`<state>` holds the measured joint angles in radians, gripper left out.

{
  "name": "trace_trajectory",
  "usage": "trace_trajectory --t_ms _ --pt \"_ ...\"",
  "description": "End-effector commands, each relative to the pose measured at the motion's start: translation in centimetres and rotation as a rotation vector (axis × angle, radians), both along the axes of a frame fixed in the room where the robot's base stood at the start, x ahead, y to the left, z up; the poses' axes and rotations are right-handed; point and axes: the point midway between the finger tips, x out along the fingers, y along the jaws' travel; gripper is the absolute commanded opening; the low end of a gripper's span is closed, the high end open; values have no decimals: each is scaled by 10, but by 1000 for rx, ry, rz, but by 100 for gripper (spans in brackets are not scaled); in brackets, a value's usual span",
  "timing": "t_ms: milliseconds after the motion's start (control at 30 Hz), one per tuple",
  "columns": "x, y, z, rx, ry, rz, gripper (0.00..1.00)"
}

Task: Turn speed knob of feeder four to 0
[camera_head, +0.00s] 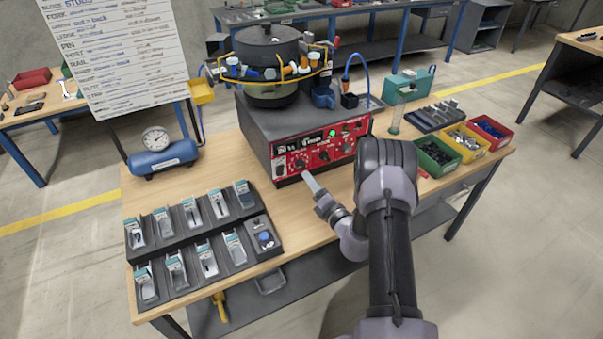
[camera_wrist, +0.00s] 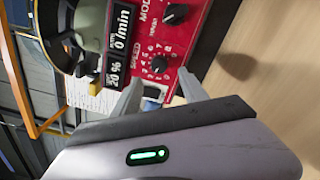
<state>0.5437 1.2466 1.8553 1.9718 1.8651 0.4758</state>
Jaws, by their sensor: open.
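The feeder's red control panel (camera_head: 322,146) is on the front of a dark grey box with a bowl on top. In the wrist view the panel appears turned sideways. The black speed knob (camera_wrist: 159,64) has a numbered dial and the word SPEED beside it; its exact pointer setting is too small to read. A display (camera_wrist: 115,74) next to it reads 20 %. My gripper (camera_wrist: 160,92) is open, its two fingers pointing at the panel on either side of the line to the speed knob, with nothing between them. My gripper (camera_head: 310,180) also shows in the head view, in front of the panel's lower left.
A second black knob (camera_wrist: 175,14), labelled MODE, is beside the speed knob. A tray of small parts compartments (camera_head: 195,240) is left of my gripper. Red, yellow and green bins (camera_head: 462,142) are at the right. A blue air tank (camera_head: 162,160) stands at the left.

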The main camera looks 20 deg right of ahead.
Motion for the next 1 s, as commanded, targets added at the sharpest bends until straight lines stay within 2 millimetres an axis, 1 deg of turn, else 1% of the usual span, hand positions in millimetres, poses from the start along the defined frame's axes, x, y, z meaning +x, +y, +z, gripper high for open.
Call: trace_trajectory --t_ms 33,100,200,300,433,633,767,800,900,1000 --pt "13 1 -2 -2 -4 2 51" --pt "30 2 -2 -3 -3 3 51" --pt "49 2 -1 -1 -2 2 51" --pt "59 2 0 0 -2 1 51" --pt "64 3 0 0 0 2 51" --pt "64 3 1 0 0 1 51" --pt "64 3 0 0 1 2 25" --pt "64 3 0 0 1 2 18" --pt "64 3 0 0 1 2 0" --pt "64 3 0 -1 1 2 0"
